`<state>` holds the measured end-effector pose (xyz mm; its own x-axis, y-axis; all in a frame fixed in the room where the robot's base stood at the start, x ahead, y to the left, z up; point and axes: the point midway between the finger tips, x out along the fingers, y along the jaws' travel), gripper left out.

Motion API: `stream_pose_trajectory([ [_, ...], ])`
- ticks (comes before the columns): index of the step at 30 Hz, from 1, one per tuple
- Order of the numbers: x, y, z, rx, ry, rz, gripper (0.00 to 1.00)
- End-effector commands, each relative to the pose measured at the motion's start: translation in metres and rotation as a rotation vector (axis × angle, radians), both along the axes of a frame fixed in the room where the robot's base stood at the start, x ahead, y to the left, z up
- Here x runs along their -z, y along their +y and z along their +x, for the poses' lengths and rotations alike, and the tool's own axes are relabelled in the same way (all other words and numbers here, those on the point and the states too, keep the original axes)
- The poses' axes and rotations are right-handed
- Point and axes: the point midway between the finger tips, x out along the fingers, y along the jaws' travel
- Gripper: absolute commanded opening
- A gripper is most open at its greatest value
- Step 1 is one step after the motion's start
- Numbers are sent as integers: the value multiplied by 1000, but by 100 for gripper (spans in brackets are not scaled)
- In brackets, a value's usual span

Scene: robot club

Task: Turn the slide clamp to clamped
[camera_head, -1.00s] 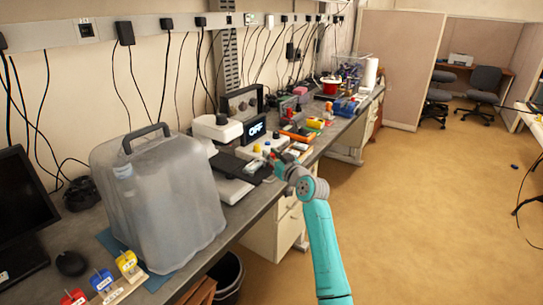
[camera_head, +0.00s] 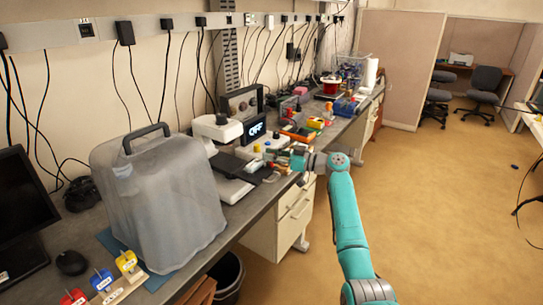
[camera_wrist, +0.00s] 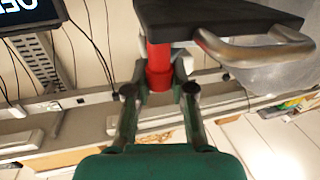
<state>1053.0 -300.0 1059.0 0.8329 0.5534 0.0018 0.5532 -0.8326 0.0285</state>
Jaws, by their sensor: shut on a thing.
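The red post-like grip (camera_wrist: 159,65), apparently the slide clamp's handle, hangs below a dark slab (camera_wrist: 215,14) in the wrist view. My gripper (camera_wrist: 160,80) is shut on this red grip, with one finger on each side. In the head view my gripper (camera_head: 284,161) is at the bench beside the white microscope-like device (camera_head: 218,128); the clamp is too small there to read its position.
A curved metal handle (camera_wrist: 250,48) sits close to the right of my fingers in the wrist view. Colourful items crowd the bench beyond my gripper.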

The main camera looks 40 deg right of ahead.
Motion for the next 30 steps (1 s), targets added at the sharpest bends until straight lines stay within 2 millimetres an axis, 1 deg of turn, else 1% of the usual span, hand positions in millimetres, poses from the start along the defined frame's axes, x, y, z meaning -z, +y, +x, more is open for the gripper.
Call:
stream_pose_trajectory([
  [6,-1,0,1,-109,1,1,0],
  [12,0,0,1,-162,1,0,0],
  [28,1,1,0,-181,4,0,0],
  [29,1,1,0,-181,4,0,30],
  [30,1,1,0,-181,4,0,40],
])
